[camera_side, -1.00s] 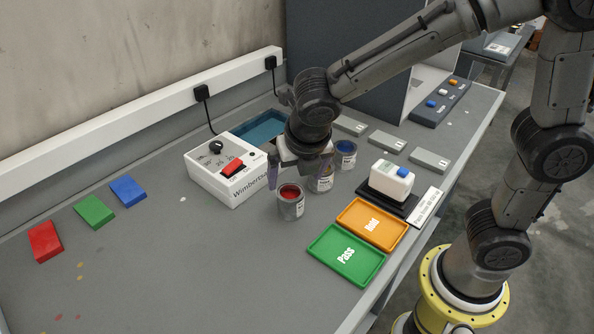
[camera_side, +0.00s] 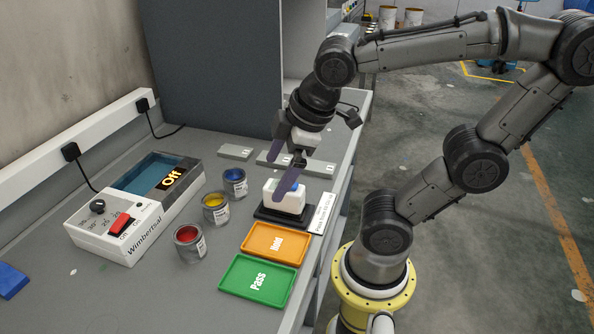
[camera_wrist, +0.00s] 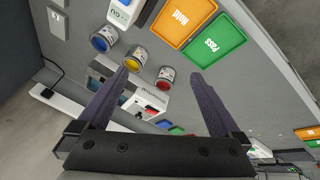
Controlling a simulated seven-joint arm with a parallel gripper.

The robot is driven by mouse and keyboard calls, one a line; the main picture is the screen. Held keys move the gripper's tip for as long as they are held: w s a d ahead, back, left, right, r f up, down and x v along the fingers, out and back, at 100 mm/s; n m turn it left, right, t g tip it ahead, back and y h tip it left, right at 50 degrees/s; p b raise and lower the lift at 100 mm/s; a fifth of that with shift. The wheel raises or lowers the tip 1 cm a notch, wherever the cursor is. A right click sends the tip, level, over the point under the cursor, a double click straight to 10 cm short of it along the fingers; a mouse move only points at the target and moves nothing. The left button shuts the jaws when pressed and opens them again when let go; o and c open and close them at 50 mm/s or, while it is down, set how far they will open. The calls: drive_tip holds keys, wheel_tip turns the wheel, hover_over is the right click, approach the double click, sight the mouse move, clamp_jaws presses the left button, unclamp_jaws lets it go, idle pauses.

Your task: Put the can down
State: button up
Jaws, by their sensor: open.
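Three small open cans stand upright in a row on the grey bench: one with red paint (camera_side: 189,241), one with yellow (camera_side: 215,208) and one with blue (camera_side: 235,182). My gripper (camera_side: 282,165) is open and empty, raised to the right of the cans, over or near a white device with a blue button (camera_side: 284,198). It touches no can. In the wrist view the open fingers (camera_wrist: 158,75) point toward the row, with the red can (camera_wrist: 166,78), yellow can (camera_wrist: 136,58) and blue can (camera_wrist: 104,39) apart from them.
Grey panels rise behind. Flat grey blocks (camera_side: 234,152) lie farther back.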

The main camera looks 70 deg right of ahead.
drive_tip(key=shift+s+d+f+m+t, duration=0.1)
drive_tip(key=shift+s+m, duration=0.5)
drive_tip(key=shift+m, duration=0.4)
drive_tip(key=shift+s+d+r+m+t, duration=0.1)
drive_tip(key=shift+s+m, duration=0.45)
drive_tip(key=shift+m, duration=0.45)
drive_tip(key=shift+s+f+m+t, duration=0.1)
drive_tip(key=shift+s+m, duration=0.5)
drive_tip(key=shift+m, duration=0.4)
